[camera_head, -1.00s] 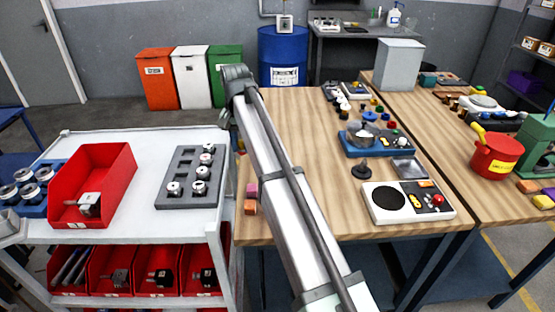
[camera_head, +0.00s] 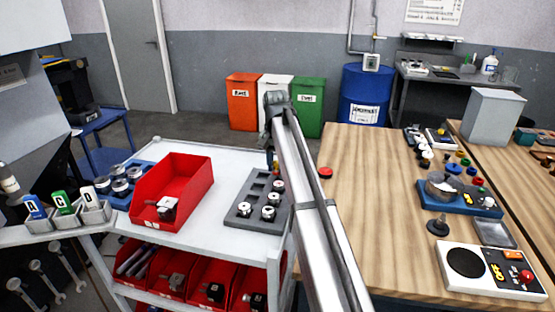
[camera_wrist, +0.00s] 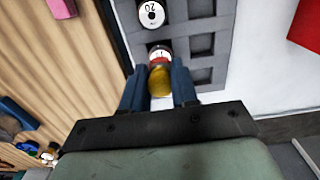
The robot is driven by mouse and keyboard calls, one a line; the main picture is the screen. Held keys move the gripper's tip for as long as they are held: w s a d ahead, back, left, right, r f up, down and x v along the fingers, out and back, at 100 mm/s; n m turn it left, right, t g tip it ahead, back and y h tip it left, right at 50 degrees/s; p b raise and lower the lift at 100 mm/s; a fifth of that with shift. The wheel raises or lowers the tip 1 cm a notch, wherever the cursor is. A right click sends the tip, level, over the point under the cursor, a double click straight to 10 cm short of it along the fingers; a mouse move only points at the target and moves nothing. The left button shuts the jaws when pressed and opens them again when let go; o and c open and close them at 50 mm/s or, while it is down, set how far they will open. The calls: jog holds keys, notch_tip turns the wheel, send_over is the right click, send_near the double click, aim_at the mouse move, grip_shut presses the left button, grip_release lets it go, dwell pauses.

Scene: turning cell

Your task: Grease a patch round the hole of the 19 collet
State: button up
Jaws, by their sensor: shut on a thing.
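In the wrist view my gripper (camera_wrist: 159,88) is shut on a small yellow-ended thing (camera_wrist: 160,80), probably a grease applicator. A collet (camera_wrist: 158,52) with a white face shows just beyond it, with red beside it. Its number is mostly covered, only a "1" shows, and I cannot tell if the held thing touches it. A collet marked 20 (camera_wrist: 151,14) sits further along the grey rack (camera_wrist: 207,46). In the head view the rack (camera_head: 239,214) holds several collets, one of them the front collet (camera_head: 268,213). My gripper (camera_head: 272,155) is largely hidden by my arm there.
A red bin (camera_head: 187,175) stands left of the rack on the white trolley top (camera_head: 212,239). The wooden table (camera_head: 370,190) lies to the right, with a blue tray (camera_head: 460,203) and a scale-like device (camera_head: 492,270). Its near-left area is mostly clear.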

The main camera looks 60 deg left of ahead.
aim_at(277, 185)
jog(key=shift+f, duration=2)
jog(key=shift+w+a+f, duration=0.35)
jog(key=shift+a+f, duration=0.05)
jog(key=shift+f, duration=0.25)
grip_shut()
jog(key=shift+w+a, duration=1.05)
jog(key=shift+w, duration=0.05)
jog(key=shift+s+d, duration=1.5)
jog(key=shift+d, duration=0.05)
notch_tip(277, 185, up, 3)
jog(key=shift+w+a+r, duration=0.1)
jog(key=shift+a, duration=0.05)
jog(key=shift+r, duration=2.45)
